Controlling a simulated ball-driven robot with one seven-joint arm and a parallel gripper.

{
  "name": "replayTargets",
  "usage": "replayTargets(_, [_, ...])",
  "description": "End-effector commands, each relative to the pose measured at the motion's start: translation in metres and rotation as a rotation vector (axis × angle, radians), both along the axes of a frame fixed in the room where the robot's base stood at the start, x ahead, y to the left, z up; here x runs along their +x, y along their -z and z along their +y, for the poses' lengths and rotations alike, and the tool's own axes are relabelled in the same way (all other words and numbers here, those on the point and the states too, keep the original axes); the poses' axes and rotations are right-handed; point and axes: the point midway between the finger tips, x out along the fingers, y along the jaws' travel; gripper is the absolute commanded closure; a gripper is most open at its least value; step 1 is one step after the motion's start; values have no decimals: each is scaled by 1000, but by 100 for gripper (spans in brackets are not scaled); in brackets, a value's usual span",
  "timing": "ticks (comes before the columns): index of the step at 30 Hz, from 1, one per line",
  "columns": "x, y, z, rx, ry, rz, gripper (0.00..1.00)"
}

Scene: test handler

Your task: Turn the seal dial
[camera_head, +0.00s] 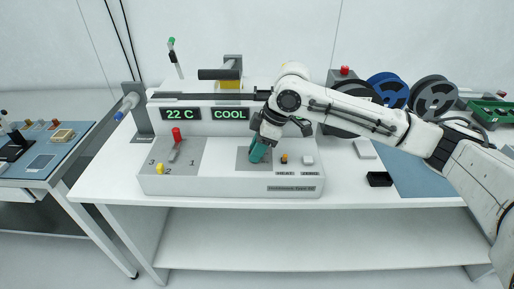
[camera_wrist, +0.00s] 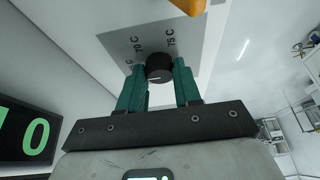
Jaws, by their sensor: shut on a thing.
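The black round seal dial (camera_wrist: 160,66) shows in the wrist view, on a grey plate (camera_wrist: 125,42) printed with temperature marks such as 70 C and 75 C. My gripper (camera_wrist: 158,82) is shut on the dial, with one teal finger on each side of it. A white line shows on the knob. In the head view my gripper (camera_head: 258,153) points down at the middle of the white handler unit (camera_head: 230,184), and the dial is hidden behind the fingers. The displays read 22 C (camera_head: 180,114) and COOL (camera_head: 230,114).
Left of my gripper is a red-topped lever (camera_head: 176,137) on a plate marked 1, 2, 3. Small heat and zero buttons (camera_head: 307,160) sit to its right. A black tray (camera_head: 379,179) and blue mat (camera_head: 408,176) lie farther right, with spools (camera_head: 388,90) behind.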

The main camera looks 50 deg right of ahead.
Motion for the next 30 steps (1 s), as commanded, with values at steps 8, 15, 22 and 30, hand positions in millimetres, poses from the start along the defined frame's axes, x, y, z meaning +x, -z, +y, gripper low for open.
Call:
replayTargets(8, [0,0,0,1,9,0,97])
replayTargets(15, [-1,-1,2,3,93,0,97])
replayTargets(22, [-1,-1,4,6,271,1,97])
replayTargets(30, [-2,-1,6,7,498,3,97])
